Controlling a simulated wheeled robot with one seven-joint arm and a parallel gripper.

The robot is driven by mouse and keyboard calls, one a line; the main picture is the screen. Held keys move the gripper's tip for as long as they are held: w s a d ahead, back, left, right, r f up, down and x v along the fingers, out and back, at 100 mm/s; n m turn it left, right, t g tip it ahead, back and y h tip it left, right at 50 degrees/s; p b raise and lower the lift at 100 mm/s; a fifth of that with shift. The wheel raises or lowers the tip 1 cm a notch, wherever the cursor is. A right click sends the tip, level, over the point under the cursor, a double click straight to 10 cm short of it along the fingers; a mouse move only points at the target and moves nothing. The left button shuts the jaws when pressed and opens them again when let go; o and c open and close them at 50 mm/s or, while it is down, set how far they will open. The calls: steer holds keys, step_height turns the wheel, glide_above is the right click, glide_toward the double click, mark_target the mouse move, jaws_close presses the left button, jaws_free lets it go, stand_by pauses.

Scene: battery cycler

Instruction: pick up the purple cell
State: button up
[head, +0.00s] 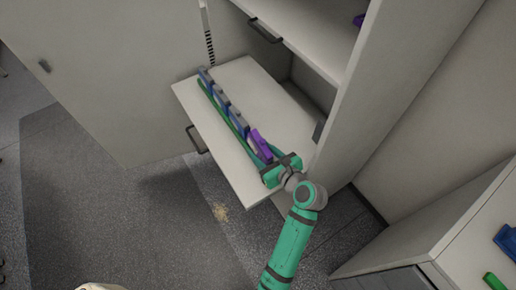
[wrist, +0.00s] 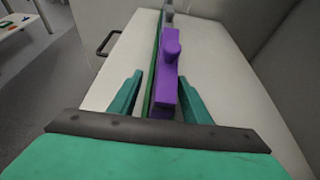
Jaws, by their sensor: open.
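The purple cell (head: 260,144) stands on the pulled-out shelf at the near right end of a row, in the head view. In the wrist view the purple cell (wrist: 165,80) is upright, with a knob on its upper part, between and just beyond my fingers. My gripper (head: 270,161) is at the near end of the row. In the wrist view my gripper (wrist: 158,97) is open, one finger on each side of the cell's near end. I cannot tell whether the right finger touches the cell.
The pulled-out shelf (head: 254,84) has free room right of the row. Several blue-grey cells (head: 222,97) and a long green strip (head: 228,112) line it. A cabinet side panel (head: 345,107) rises close right of my gripper. A higher drawer (head: 310,32) overhangs behind.

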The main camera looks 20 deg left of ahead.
mark_target(260, 139)
steer(key=shift+x, duration=1.15)
steer(key=shift+w+d, duration=0.1)
steer(key=shift+w, duration=0.1)
jaws_close()
steer(key=shift+r, duration=0.1)
step_height(260, 139, up, 8)
steer(key=shift+d+r, duration=0.1)
steer(key=shift+r, duration=0.9)
